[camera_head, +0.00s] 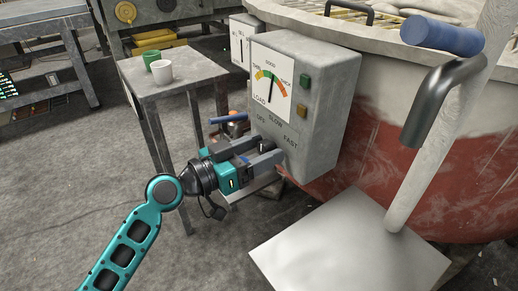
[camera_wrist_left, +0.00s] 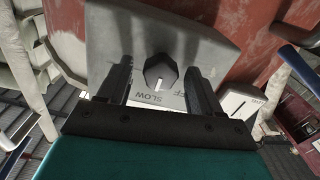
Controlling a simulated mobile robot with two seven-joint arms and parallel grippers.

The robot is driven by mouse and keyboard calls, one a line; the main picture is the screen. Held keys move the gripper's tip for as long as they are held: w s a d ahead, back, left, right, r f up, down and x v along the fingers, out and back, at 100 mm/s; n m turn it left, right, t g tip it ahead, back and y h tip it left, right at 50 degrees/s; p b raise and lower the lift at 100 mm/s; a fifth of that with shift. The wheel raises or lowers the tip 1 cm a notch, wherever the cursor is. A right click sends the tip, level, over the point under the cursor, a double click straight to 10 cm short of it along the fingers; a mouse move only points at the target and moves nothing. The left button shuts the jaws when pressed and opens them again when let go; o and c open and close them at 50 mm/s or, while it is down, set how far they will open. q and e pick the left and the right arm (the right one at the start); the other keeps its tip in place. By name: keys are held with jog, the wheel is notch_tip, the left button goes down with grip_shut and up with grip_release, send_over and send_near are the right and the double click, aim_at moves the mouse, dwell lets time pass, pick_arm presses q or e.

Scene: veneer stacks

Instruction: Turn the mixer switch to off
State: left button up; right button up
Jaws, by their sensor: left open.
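The mixer's grey control box (camera_head: 325,95) stands against the large tub. Its front carries the labels OFF, SLOW and FAST below a LOAD gauge (camera_head: 269,82). The dark switch knob (camera_wrist_left: 160,72) sits between the fingers of my left gripper (camera_wrist_left: 162,82) in the left wrist view, with a gap showing on both sides. A white mark at the knob's edge lies beside the word SLOW. In the head view my left gripper (camera_head: 268,153) is open at the lower front of the box, and its fingers partly hide the knob. My right gripper is not in view.
A red and white tub (camera_head: 400,165) fills the right. A pale post (camera_head: 420,165) rises from a metal plate (camera_head: 345,245) in front.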

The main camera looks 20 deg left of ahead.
pick_arm(q)
jog(key=shift+c, duration=0.5)
jog(key=c, duration=1)
jog(key=shift+o, duration=0.2)
jog(key=n+p, duration=0.1)
jog(key=n, duration=0.5)
jog(key=shift+a+p, duration=0.1)
jog(key=shift+p, duration=0.25)
jog(key=shift+n, duration=1.2)
jog(key=shift+f+n+p, duration=0.1)
jog(key=shift+n+p, duration=0.2)
